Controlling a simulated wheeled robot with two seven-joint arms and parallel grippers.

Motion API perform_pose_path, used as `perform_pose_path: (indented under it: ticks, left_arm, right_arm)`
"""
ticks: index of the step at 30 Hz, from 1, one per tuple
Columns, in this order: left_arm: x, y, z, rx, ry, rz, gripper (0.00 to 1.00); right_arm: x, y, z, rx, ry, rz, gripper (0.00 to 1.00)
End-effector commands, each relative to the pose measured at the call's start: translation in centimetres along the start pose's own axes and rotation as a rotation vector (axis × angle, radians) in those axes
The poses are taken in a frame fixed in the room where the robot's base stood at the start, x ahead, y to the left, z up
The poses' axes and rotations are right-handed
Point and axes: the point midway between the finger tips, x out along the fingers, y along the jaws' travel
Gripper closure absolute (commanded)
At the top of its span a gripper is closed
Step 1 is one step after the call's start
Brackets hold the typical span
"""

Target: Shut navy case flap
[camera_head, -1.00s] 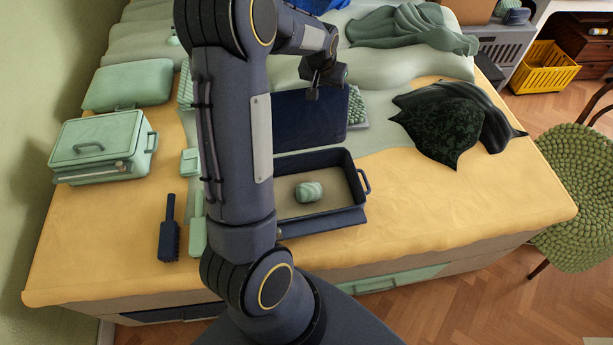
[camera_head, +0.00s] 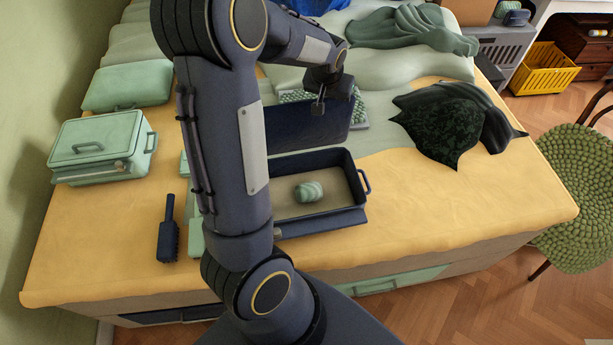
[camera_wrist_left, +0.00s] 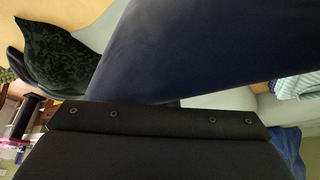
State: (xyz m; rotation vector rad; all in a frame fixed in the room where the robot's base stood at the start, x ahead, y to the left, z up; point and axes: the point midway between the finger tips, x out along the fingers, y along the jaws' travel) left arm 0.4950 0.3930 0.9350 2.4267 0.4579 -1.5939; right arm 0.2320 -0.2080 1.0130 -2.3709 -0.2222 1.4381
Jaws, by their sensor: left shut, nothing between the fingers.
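The navy case (camera_head: 359,210) stands open on the bed, its tray facing up with a pale green striped roll (camera_head: 308,192) inside. Its navy flap (camera_head: 305,128) stands raised along the far side of the tray. My left gripper (camera_head: 319,108) is shut and empty, at the flap's upper edge; whether it touches cannot be told. In the left wrist view the flap (camera_wrist_left: 200,50) fills much of the upper picture, close beyond the dark gripper body. My left arm hides the left part of the case. My right gripper is not in view.
A green textured item (camera_head: 357,110) lies behind the flap. A dark green patterned cloth (camera_head: 440,122) lies to the right, a mint case (camera_head: 100,148) and a navy brush (camera_head: 168,235) to the left. The yellow cover is clear right of the case.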

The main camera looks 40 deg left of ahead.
Motion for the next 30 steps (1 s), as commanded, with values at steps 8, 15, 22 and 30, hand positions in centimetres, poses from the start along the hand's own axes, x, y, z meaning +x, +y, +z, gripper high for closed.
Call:
perform_pose_path:
  ticks: [8, 15, 22, 30]
  left_arm:
    - [0.2, 0.7, 1.9, 0.001, -0.020, -0.005, 1.00]
    - [-0.3, 1.3, 2.8, 0.002, -0.019, -0.005, 1.00]
    - [-0.5, 1.5, 3.0, -0.001, -0.018, -0.006, 1.00]
    - [-0.5, 1.4, 3.0, -0.001, -0.017, -0.005, 1.00]
  right_arm:
    - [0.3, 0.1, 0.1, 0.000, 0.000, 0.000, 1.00]
    - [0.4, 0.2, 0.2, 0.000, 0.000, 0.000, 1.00]
    - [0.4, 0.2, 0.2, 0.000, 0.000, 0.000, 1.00]
    - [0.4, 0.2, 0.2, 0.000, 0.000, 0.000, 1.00]
